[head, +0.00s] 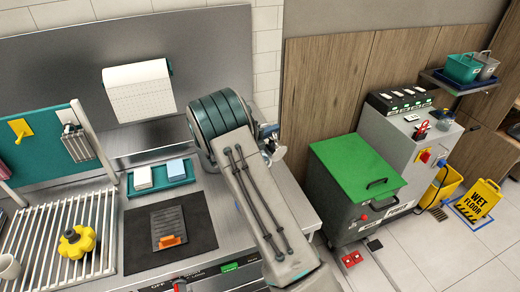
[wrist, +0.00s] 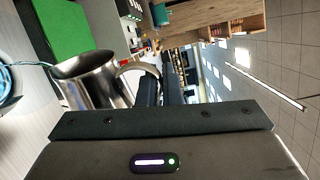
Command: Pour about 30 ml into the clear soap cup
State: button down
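A shiny metal jug (wrist: 90,88) is close in front of my gripper in the wrist view, its round mouth toward the top of that picture. Its curved handle lies at dark fingers of my gripper (wrist: 150,92), which appear shut on it. Whether the jug is tilted, and what is in it, I cannot tell. In the head view my gripper (head: 270,140) is above the right end of the counter, largely hidden by my arm.
A bin with a green lid (head: 357,167) stands right of the counter, beside the grey cabinet (head: 400,135). A ribbed green drum (head: 217,113) is left of my gripper. A dark mat (head: 190,215), a teal tray (head: 161,178) and a yellow knob (head: 77,242) are further left.

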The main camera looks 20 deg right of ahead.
jog(key=shift+w+a+r+n, duration=0.15)
jog(key=shift+w+r+n, duration=0.05)
jog(key=shift+w+n, duration=0.2)
dwell(0.8)
